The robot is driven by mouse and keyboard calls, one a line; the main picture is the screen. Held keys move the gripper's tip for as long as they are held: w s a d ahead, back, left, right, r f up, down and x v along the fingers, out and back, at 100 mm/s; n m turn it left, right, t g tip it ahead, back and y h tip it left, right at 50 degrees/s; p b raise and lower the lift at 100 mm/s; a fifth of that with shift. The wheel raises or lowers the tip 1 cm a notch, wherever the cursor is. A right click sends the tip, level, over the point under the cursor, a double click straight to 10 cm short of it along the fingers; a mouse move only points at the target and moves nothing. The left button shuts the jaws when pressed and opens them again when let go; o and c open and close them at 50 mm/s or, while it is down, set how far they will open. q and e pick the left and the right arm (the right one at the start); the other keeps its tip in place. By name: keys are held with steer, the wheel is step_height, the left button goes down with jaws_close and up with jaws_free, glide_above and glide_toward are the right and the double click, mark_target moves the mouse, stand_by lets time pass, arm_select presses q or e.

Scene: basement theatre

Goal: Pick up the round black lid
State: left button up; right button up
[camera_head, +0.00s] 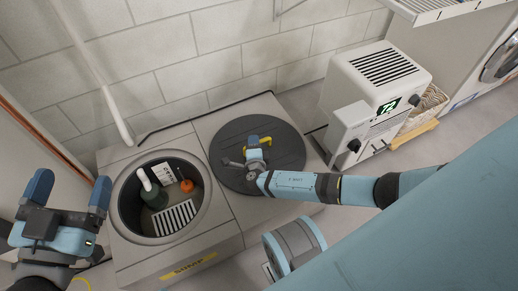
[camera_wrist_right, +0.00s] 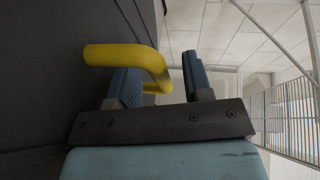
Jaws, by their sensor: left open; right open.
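The round black lid (camera_head: 288,155) lies flat on the right part of the grey cabinet top, beside the open round well. Its yellow handle (camera_head: 266,140) stands up near the middle, partly hidden by my right gripper (camera_head: 254,152). In the right wrist view, the yellow handle (camera_wrist_right: 125,54) bends around one finger of my right gripper (camera_wrist_right: 162,80), with part of it in the gap between the fingers. The jaws are open; I cannot tell whether they touch the handle. My left gripper (camera_head: 70,190) is open and empty, left of the cabinet.
The open well (camera_head: 119,200) holds a dark green bottle (camera_head: 154,195), an orange item (camera_head: 187,186), a white label card and a striped grate. A white machine (camera_head: 365,95) with a green display stands at right. A block wall is behind; a pale pipe leans at left.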

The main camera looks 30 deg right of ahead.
jaws_close()
stand_by(1.4)
